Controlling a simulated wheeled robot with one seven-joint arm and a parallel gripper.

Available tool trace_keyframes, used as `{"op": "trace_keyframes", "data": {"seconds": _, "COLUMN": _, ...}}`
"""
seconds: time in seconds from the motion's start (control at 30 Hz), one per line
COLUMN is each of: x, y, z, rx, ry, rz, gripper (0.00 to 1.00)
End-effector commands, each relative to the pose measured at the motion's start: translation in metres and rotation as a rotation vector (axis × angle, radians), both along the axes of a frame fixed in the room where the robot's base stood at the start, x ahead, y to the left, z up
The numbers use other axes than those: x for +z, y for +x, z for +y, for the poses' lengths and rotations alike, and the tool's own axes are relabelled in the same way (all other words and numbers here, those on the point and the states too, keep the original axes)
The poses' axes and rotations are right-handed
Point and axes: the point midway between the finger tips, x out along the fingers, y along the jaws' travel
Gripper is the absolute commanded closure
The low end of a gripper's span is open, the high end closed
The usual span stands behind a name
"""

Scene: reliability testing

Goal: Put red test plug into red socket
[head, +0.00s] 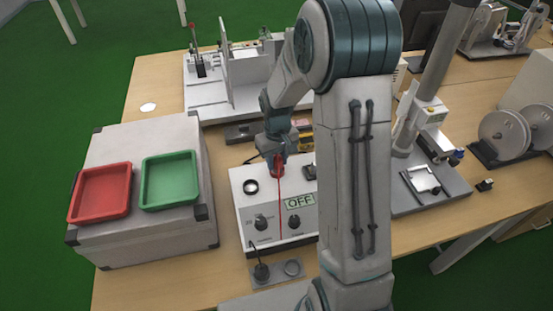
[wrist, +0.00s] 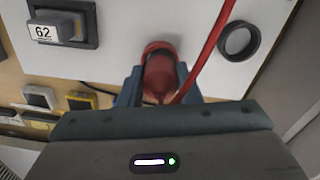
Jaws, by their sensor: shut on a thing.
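My gripper (wrist: 159,82) is shut on the red test plug (wrist: 160,64), which sits between its blue fingers in the wrist view. A red cable (wrist: 207,55) runs from the plug. In the head view my gripper (head: 277,158) is over the back part of the white test box (head: 240,215), and the plug (head: 277,170) shows just below the fingers, at or just above the box top. No separate red socket shows; the spot under the plug is hidden. I cannot tell whether the plug is seated.
A black ring socket (head: 251,186) is left of the plug. The box carries knobs (head: 261,222) and an "OFF" display (head: 299,202). A black plug (head: 261,272) stands in a holder beside an empty ring (head: 292,268). Red (head: 101,193) and green (head: 170,181) trays are left.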

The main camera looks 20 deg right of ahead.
Motion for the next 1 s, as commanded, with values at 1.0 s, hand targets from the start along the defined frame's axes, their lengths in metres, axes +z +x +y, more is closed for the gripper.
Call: {"op": "trace_keyframes", "data": {"seconds": 1.0, "x": -0.0032, "y": 0.0, "z": 0.0001, "rx": 0.0, "ry": 0.0, "rz": 0.0, "gripper": 0.6}}
